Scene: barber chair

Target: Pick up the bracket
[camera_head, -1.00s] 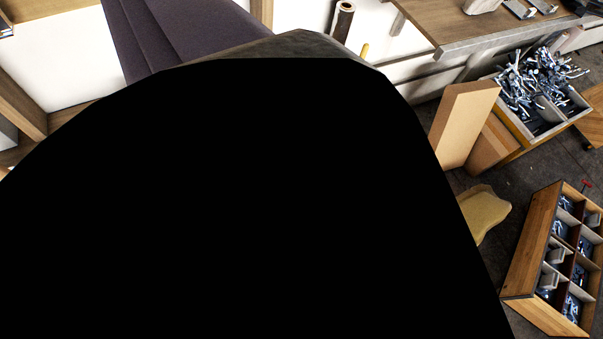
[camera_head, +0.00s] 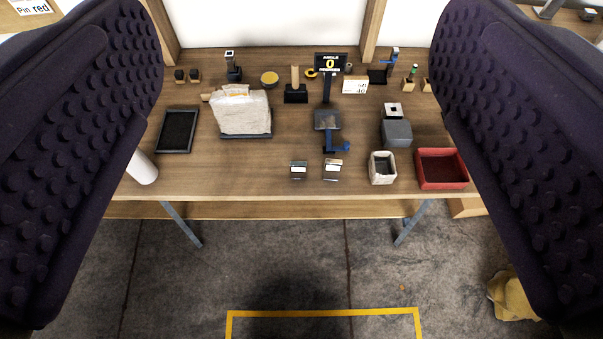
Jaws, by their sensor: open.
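My gripper (camera_head: 300,165) is open and empty, with one dark studded finger at each side of the view. Between the fingers, some way off, is a wooden workbench (camera_head: 245,181) with many small things on it. I cannot tell for sure which is the bracket. No finger touches anything on the bench.
A red tray (camera_head: 443,184) and a whitish open box (camera_head: 382,180) stand at the front right. A black tray (camera_head: 177,131) and a wrapped pale block (camera_head: 243,108) are at left. A yellow line marks the open floor (camera_head: 260,255) before the bench.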

